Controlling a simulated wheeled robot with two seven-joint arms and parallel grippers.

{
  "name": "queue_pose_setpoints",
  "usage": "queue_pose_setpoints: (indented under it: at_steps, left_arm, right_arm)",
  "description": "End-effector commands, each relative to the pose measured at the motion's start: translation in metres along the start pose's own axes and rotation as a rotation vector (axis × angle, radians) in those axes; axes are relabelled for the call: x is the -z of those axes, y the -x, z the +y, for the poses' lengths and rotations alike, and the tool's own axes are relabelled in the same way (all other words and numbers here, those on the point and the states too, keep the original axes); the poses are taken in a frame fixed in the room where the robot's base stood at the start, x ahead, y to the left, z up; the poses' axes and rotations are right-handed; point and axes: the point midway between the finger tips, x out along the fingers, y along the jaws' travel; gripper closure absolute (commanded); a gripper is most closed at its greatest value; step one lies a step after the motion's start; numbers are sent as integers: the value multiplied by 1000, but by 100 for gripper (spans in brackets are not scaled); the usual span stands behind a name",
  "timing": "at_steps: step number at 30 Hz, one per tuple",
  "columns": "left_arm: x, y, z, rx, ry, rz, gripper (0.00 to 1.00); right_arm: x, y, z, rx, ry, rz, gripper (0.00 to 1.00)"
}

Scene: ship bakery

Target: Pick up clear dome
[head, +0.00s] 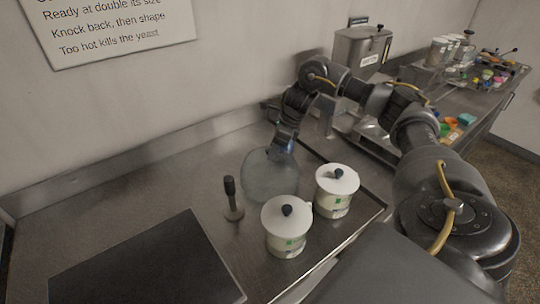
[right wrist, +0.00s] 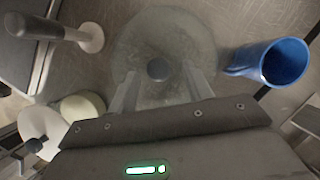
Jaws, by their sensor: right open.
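The clear dome (head: 268,176) stands on the metal counter, see-through and rounded. In the right wrist view the clear dome (right wrist: 147,35) has a dark round knob (right wrist: 159,69) on top. My right gripper (head: 283,149) is over the dome. In the right wrist view the fingers of my right gripper (right wrist: 160,84) are apart, one on each side of the knob, and hold nothing. I cannot tell whether they touch the knob. My left gripper is not in view.
Two white lidded pots (head: 286,228) (head: 337,190) stand right of the dome. A dark-handled stamp (head: 231,198) stands to its left. A blue cup (right wrist: 270,62) is close to the dome. A dark board (head: 145,268) lies at the front left. The back left counter is clear.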

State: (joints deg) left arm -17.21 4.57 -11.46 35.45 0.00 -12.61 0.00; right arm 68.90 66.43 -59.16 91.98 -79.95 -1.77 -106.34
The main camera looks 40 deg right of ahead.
Motion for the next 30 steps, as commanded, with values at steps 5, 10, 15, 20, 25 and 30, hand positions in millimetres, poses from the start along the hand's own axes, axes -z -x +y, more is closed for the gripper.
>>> queue_pose_setpoints:
  at_steps: [5,10,15,20,25,30]
  left_arm:
    - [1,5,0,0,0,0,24]
    - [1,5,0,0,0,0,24]
    - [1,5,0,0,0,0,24]
    - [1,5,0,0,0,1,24]
    - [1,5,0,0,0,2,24]
    - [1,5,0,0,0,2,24]
  right_arm:
    - [0,-11,0,0,1,0,50]
    - [0,-12,0,1,1,-1,50]
    - [0,-12,0,1,1,-1,68]
    - [0,-12,0,1,1,-1,89]
    - [0,-11,0,1,1,-1,100]
    - [-1,-11,0,1,1,-2,100]
